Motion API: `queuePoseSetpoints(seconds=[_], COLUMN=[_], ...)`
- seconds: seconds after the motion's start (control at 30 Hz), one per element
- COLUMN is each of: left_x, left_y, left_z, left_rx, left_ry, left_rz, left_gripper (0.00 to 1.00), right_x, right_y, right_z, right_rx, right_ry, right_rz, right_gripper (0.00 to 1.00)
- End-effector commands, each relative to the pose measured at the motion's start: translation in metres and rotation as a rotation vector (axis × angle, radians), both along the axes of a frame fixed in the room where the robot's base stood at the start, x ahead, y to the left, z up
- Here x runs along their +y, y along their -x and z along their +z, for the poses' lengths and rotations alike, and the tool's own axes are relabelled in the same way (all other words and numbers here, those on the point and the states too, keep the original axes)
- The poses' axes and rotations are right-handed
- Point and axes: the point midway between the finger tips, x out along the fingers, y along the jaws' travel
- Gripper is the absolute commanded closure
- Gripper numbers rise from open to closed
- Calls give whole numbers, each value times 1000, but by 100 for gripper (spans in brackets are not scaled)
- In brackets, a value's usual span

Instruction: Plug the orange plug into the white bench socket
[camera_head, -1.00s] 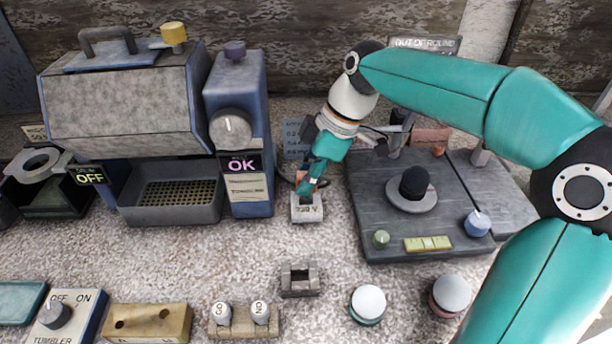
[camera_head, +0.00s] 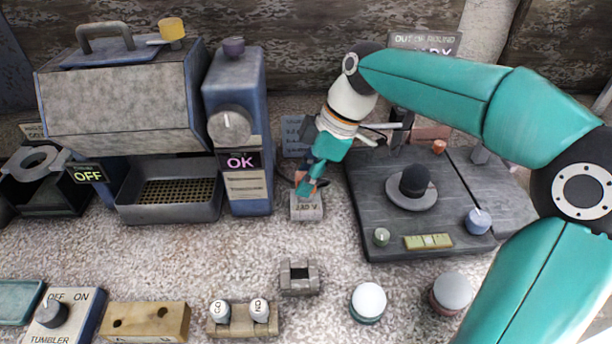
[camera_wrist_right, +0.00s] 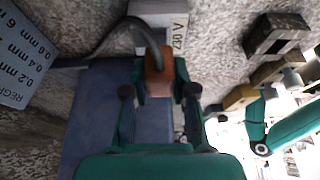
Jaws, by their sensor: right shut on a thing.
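The orange plug (camera_wrist_right: 158,72) sits between the two dark fingertips of my right gripper (camera_wrist_right: 159,91) in the right wrist view, with a dark cable curving off its far end. The white bench socket (camera_head: 307,208), marked with a voltage label, stands on the bench right at the gripper's tips; it also shows in the wrist view (camera_wrist_right: 168,22). My right gripper (camera_head: 304,188) is shut on the plug and covers most of it in the head view. The plug is against or very close to the socket; I cannot tell how deep it sits. My left gripper is not in view.
A blue unit with an OK display (camera_head: 240,161) stands close left of the socket. A dark grey board (camera_head: 385,235) with knobs and a black dome lies close right. A small grey block (camera_head: 300,278) is in front.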

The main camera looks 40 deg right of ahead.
Motion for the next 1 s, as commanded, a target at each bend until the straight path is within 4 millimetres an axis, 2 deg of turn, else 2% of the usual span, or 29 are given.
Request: queuePoseSetpoints(seconds=[0.9, 0.93, 1.0], left_x=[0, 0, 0], left_y=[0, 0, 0], left_z=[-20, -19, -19], left_rx=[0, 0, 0], left_ry=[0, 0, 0], left_rz=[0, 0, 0], left_gripper=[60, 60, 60], right_x=[0, 0, 0], right_y=[0, 0, 0], right_z=[-24, -23, -23], right_rx=[0, -1, 0], right_ry=[0, 0, 0], right_rz=[0, 0, 0], right_gripper=[100, 71, 59])
